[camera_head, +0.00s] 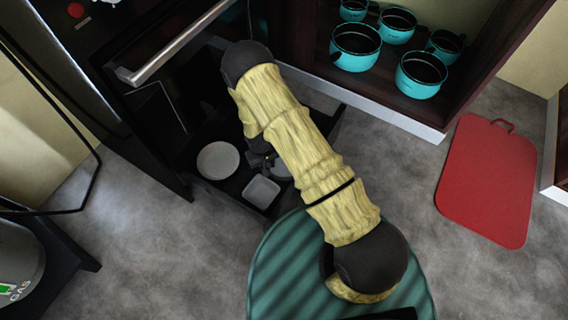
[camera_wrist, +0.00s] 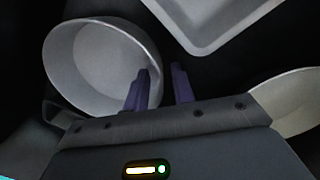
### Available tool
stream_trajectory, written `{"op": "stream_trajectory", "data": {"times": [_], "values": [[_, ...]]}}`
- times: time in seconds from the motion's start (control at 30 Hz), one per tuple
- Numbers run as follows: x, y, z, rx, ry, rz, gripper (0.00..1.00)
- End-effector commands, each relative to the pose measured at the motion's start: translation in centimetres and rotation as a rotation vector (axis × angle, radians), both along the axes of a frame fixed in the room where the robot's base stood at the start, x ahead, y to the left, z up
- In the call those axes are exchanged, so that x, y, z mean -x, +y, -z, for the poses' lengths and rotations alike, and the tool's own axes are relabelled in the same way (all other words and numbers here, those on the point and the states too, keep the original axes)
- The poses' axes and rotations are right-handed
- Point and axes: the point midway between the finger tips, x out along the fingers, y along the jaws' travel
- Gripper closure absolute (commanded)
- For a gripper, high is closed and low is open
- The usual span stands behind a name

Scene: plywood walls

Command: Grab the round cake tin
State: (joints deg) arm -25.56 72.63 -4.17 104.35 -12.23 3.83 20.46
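A round, deep grey tin (camera_wrist: 85,62) is at the left in the wrist view. In the head view, a grey round piece (camera_head: 283,172) beside my gripper appears to be the same tin, mostly hidden by my arm. My gripper (camera_wrist: 160,88) is open, with its two dark fingers apart and nothing seen between them but the tin's rim area. The left finger overlaps the tin's near right side in the picture, and the right finger is outside it. I cannot tell whether either touches. My gripper also shows in the head view (camera_head: 262,162).
A pale round dish (camera_head: 218,160) and a square tin (camera_head: 261,191) share the dark open drawer (camera_head: 225,192). The square tin (camera_wrist: 205,40) is close above my fingers in the wrist view. The oven handle (camera_head: 180,45), teal pots (camera_head: 356,47) and red board (camera_head: 488,180) are around.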

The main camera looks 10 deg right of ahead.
Motion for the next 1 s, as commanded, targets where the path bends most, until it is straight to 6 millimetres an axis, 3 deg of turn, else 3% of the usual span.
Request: {"op": "stream_trajectory", "data": {"times": [0.03,0.1,0.57,0.77,1.0], "values": [[0.0,0.0,0.0,0.0,0.0,0.0,0.86],[0.0,0.0,0.0,0.0,0.0,0.0,0.99],[0.0,0.0,-0.5,0.0,-0.001,0.0,1.0],[0.0,0.0,-3.1,0.0,-0.001,0.001,1.0],[-0.1,0.0,-7.7,-0.001,-0.002,0.0,1.0]]}}
